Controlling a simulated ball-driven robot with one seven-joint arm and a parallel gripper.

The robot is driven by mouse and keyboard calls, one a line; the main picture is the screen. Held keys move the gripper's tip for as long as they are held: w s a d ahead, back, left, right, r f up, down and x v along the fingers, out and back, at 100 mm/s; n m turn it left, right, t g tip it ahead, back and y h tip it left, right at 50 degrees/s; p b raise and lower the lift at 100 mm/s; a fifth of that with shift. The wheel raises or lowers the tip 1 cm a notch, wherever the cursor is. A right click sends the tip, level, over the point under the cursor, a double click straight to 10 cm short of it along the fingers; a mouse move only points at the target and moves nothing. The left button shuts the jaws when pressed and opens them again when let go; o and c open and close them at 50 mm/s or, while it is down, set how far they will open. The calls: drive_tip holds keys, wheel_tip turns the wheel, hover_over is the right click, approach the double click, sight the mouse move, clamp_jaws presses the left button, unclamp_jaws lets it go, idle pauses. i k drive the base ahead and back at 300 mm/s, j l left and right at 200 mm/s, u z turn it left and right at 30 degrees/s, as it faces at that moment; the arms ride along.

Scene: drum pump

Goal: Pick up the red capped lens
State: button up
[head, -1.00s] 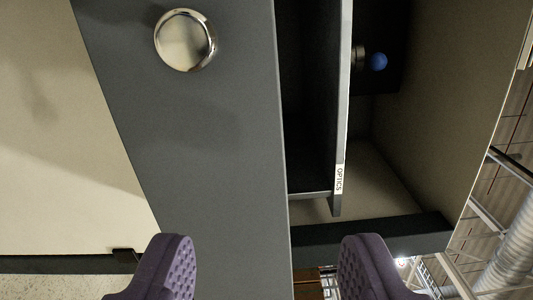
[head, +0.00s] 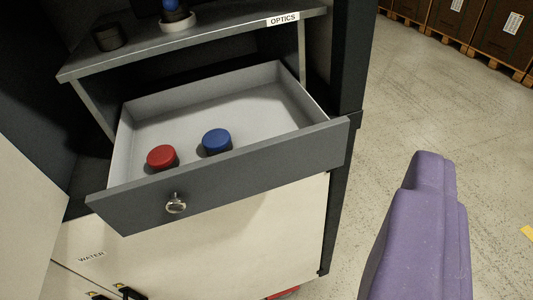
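The red capped lens (head: 162,157) stands upright in the open drawer (head: 230,178), near its front panel at the left. Its red cap faces up, and the front panel partly hides its dark body. A similar lens with a blue cap (head: 217,141) stands just to its right, slightly apart. My gripper (head: 433,170) shows as purple finger shapes at the lower right, in front of the floor and well to the right of the drawer. The fingers are seen side-on, so the gap between them cannot be told. Nothing is seen held.
The drawer has a round metal knob (head: 176,203). A shelf labelled OPTICS (head: 200,43) overhangs the drawer's back, bearing a dark round piece (head: 110,37) and a blue-topped item (head: 177,17). A dark cabinet post (head: 352,80) stands right of the drawer. Open floor (head: 440,110) lies beyond.

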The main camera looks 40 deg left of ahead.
sight(162, 158)
drive_tip(key=u, duration=1.05)
